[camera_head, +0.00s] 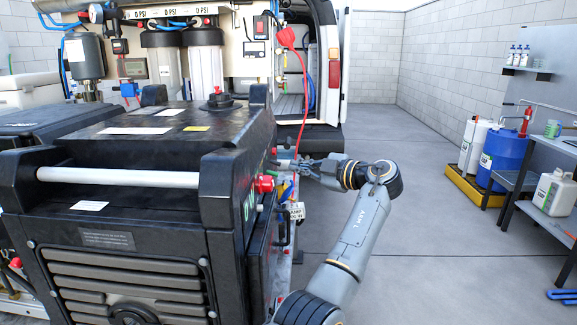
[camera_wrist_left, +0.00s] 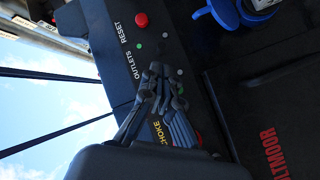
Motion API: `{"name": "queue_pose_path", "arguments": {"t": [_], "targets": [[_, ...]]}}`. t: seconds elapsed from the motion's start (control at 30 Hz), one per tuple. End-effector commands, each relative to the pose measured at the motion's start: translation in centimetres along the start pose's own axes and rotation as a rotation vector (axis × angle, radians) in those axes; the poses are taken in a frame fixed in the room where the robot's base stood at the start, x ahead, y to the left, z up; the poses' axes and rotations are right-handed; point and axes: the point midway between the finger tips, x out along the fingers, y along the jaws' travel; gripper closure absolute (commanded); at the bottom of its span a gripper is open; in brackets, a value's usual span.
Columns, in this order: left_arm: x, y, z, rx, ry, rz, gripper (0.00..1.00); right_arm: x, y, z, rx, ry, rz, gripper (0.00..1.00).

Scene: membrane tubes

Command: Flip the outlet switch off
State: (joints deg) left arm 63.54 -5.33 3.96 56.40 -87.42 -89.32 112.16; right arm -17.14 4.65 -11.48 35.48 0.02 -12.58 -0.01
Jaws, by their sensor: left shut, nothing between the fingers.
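My left gripper (camera_head: 296,166) is at the right side of the black generator (camera_head: 135,240), at its control panel. In the left wrist view my left gripper (camera_wrist_left: 158,72) is shut and empty, its fingertips over the panel just beside the word OUTLETS. An outlet switch cannot be made out; the fingers cover that part of the panel. I cannot tell whether the fingertips touch the panel. A red button (camera_wrist_left: 141,19) by the word RESET and a small green light (camera_wrist_left: 139,45) show above the fingers. The word CHOKE is beside the lower fingers. My right gripper is not in view.
A red cable (camera_head: 304,90) hangs down behind the gripper. A red knob (camera_head: 264,184) sticks out of the generator's side near the gripper. A van (camera_head: 332,60) stands behind. The floor to the right is clear up to the yellow tray (camera_head: 466,186) with containers.

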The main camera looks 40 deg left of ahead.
Motion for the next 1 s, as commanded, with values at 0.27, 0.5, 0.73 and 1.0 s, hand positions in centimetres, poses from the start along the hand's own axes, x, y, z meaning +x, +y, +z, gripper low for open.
{"name": "queue_pose_path", "arguments": {"t": [0.27,0.5,0.73,1.0], "targets": [[-5.6,0.0,0.0,0.0,-0.001,0.001,1.0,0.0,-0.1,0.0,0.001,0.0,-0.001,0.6],[-7.4,0.0,-0.1,0.0,0.002,0.0,1.0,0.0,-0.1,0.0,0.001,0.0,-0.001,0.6],[-7.5,0.0,-0.1,-0.001,0.002,0.0,1.0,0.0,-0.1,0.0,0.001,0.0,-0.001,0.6],[-7.5,0.0,-0.1,0.0,0.002,-0.001,1.0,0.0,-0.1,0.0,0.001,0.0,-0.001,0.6]]}}
